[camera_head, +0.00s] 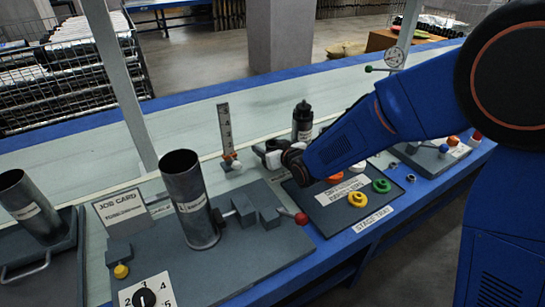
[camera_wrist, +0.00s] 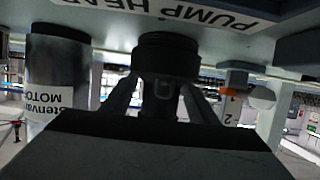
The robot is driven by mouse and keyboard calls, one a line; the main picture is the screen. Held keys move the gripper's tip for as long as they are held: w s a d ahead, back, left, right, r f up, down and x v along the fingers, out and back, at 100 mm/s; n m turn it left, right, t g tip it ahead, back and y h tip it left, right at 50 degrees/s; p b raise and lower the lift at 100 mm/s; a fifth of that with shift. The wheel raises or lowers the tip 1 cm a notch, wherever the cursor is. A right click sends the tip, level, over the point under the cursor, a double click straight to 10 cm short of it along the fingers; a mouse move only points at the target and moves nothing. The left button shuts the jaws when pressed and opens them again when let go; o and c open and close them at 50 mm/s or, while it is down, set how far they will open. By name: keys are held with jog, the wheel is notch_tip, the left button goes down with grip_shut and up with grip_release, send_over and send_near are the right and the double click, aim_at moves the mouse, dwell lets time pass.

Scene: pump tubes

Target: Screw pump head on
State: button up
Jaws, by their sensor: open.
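A black pump head (camera_wrist: 168,55) shows in the middle of the wrist view, beside a surface printed PUMP HEAD, with a narrower dark part toward the camera. My gripper (camera_wrist: 162,98) has its two fingers apart, one on each side of that narrower part. Contact cannot be told. A grey metal pump tube (camera_head: 187,200) stands upright at the fixture (camera_head: 245,245) to the left of my gripper.
Behind my gripper are a ruler post (camera_head: 227,130) and a dark labelled bottle (camera_head: 303,118). Orange, yellow and green rings (camera_head: 357,199) lie on the stage tray (camera_head: 325,222). A job card (camera_head: 121,207), a numbered dial (camera_head: 144,298) and another tube (camera_head: 30,205) stand left.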

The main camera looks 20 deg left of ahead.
grip_shut()
